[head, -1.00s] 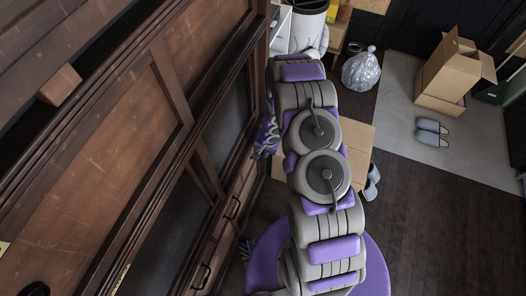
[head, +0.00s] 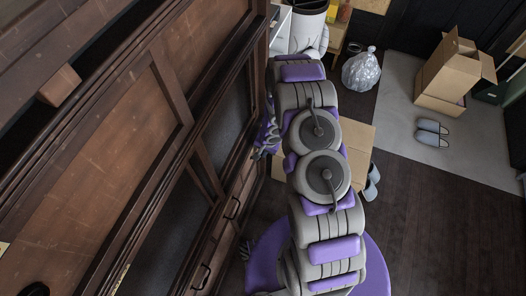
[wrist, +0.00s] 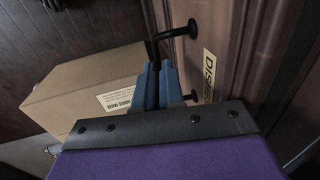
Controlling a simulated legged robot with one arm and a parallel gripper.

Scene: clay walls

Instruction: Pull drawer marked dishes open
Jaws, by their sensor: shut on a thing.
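In the wrist view, a brown wooden drawer front (wrist: 194,52) carries a pale label (wrist: 208,72) whose visible letters start "DISH". A black bar handle (wrist: 176,31) stands out from this front. My gripper (wrist: 158,68) has its blue fingers shut on the handle bar, and they hide its middle part. The lower end of the handle shows just right of the fingers. Whether the drawer stands out from the cabinet cannot be told. In the head view my arm reaches along the cabinet, and my fingertips cannot be made out.
A tall dark wooden cabinet (head: 115,125) fills the left of the head view, with other drawer handles (head: 233,208) low on it. A cardboard box (wrist: 90,85) stands left of my gripper in the wrist view. Slippers (head: 431,133) and an open box (head: 452,78) lie right.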

